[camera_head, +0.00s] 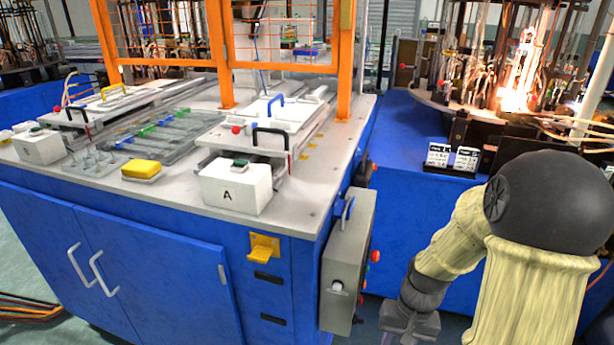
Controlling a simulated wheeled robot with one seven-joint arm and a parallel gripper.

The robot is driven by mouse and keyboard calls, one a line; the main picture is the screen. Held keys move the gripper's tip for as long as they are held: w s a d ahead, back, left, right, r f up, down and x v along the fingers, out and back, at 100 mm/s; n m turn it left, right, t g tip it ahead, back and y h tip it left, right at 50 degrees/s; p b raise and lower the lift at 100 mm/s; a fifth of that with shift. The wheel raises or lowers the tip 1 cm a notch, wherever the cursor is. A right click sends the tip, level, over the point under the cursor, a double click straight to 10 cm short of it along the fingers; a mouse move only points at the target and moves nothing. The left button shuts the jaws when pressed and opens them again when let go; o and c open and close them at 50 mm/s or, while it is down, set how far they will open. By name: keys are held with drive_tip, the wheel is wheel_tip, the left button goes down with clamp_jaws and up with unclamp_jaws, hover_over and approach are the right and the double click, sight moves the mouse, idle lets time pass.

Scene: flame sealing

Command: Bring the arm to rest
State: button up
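My arm comes in at the right of the head view, with a dark round joint and cream-coloured covers on its links. It bends down and to the left. My gripper (409,325) is at the low end of the arm, near the bottom edge, to the right of the grey control box. Its fingers are small and partly cut off by the frame, so I cannot tell whether it is open or shut. I see nothing clearly held in it.
A blue cabinet (150,262) with a grey worktop stands at left and centre, with a white box marked A (236,188) on it. A grey control box (347,265) juts from its right side. At the right back, a flame machine (515,85) glows above a blue bench (400,150).

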drive_tip(key=s+a+r+n+t+p, duration=0.1)
drive_tip(key=r+t+p, duration=0.1)
drive_tip(key=r+p, duration=1)
drive_tip(key=s+a+r+n+t+h+p, duration=0.1)
drive_tip(key=a+r+p, duration=0.1)
drive_tip(key=r+p, duration=1.1)
wheel_tip(320, 180, up, 7)
drive_tip(key=shift+s+a+r+n+t+h+p, duration=0.2)
drive_tip(key=shift+a+n+t+h+p, duration=0.1)
drive_tip(key=shift+n+t, duration=0.1)
